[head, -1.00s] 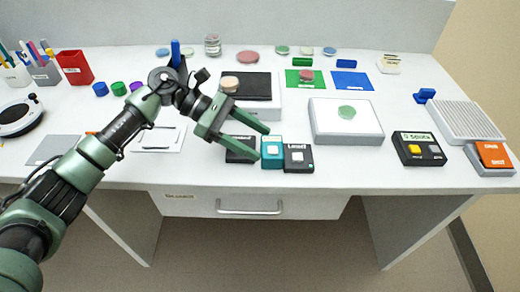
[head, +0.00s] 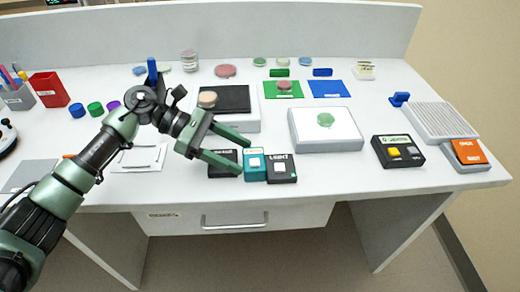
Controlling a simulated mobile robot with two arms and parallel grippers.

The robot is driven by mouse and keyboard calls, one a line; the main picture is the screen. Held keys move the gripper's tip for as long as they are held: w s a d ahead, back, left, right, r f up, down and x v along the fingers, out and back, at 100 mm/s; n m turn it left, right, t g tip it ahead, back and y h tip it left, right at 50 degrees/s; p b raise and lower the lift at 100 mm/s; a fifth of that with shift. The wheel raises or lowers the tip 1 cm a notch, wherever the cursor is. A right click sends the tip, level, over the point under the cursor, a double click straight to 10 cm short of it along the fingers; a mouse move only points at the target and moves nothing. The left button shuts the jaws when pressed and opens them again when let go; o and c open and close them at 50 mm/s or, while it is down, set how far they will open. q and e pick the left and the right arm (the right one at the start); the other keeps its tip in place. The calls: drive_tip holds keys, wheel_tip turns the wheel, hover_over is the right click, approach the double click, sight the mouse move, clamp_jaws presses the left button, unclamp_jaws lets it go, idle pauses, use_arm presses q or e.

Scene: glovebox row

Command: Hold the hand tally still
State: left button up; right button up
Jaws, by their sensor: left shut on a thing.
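My left gripper (head: 244,156) is low over the front of the bench. A teal box with a white button (head: 255,168) stands just right of the fingertips. I cannot tell which box is the hand tally. My right gripper is out of view.
A black box marked LIGHT (head: 282,175) stands beside the teal one. A white platform with a green disc (head: 300,140) is behind to the right. An orange-topped pad (head: 465,163) is at the far right. A drawer handle (head: 235,220) is below the bench front.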

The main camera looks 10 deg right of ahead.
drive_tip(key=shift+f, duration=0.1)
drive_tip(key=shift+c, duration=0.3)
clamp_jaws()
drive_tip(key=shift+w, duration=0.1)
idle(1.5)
